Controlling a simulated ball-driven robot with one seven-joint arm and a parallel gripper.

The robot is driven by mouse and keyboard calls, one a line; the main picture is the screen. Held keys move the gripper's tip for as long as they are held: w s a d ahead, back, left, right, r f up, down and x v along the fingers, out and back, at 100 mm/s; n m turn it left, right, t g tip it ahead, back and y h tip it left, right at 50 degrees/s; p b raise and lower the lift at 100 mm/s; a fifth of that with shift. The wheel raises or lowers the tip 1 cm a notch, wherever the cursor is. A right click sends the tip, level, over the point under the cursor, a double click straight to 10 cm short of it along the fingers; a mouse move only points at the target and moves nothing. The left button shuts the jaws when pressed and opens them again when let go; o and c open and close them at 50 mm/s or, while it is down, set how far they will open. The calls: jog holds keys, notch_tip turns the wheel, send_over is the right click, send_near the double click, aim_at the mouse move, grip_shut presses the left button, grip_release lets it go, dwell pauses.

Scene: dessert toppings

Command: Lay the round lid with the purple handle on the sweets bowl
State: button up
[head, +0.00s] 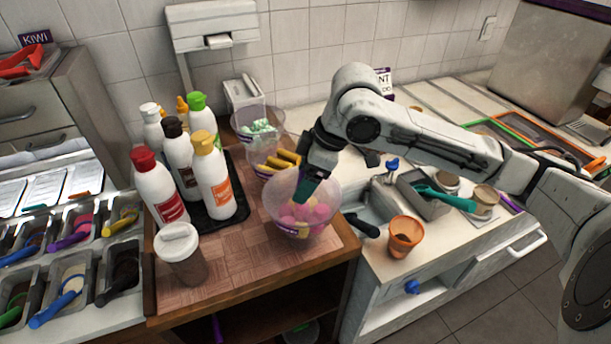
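Clear bowls stand in a row on the wooden board. The nearest clear bowl (330,208) holds pink and some yellowish round sweets (297,217). My gripper (304,192) points down at this bowl, with its tip at or inside the rim; I cannot tell whether it touches the sweets. Its fingers are small and dark, so open or shut is unclear, and I see nothing held in it. I cannot make out a round lid with a purple handle. A small purple piece (511,203) shows on the right counter, but what it belongs to is unclear.
Bowls with yellow pieces (280,161) and pale green pieces (259,127) stand behind. Several sauce bottles (213,178) stand on a black tray at left, with a lidded jar (183,256) in front. An orange cup (404,236) and metal containers (423,203) stand on the right counter.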

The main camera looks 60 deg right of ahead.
jog(key=o, duration=1)
jog(key=shift+o, duration=0.2)
jog(key=shift+r, duration=0.1)
jog(key=shift+r+p, duration=2.85)
jog(key=shift+r, duration=0.6)
